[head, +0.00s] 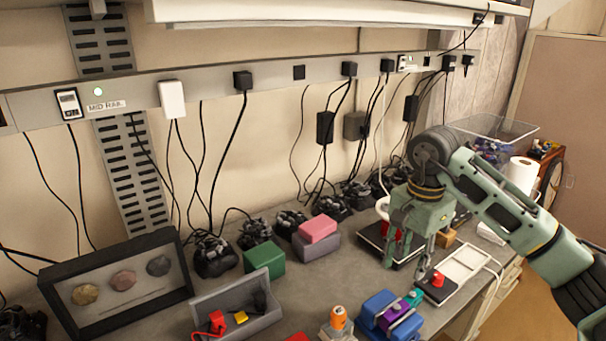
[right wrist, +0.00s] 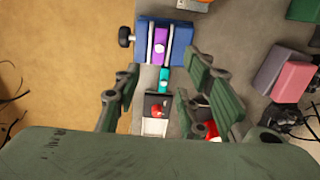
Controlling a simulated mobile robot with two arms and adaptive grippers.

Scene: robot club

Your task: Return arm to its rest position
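My right arm (head: 495,200) comes in from the right. Its green gripper (head: 405,262) points down above the right part of the workbench (head: 330,275). In the right wrist view the gripper (right wrist: 164,68) has its fingers spread wide, with nothing held between them. Below and between the fingers are a teal piece (right wrist: 164,80) and a red button (right wrist: 157,110) on a small box. A blue vise (right wrist: 183,42) with a purple block (right wrist: 160,44) lies just beyond the fingertips. My left gripper is in neither view.
In the head view, the red button (head: 437,279) and blue vise (head: 378,309) stand close to my gripper. A white frame-like tray (head: 466,265) is right of it, a dark flat device (head: 375,238) behind. Grey bin (head: 240,312), green block (head: 264,259) and pink block (head: 318,229) stand further left. Cables hang behind.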

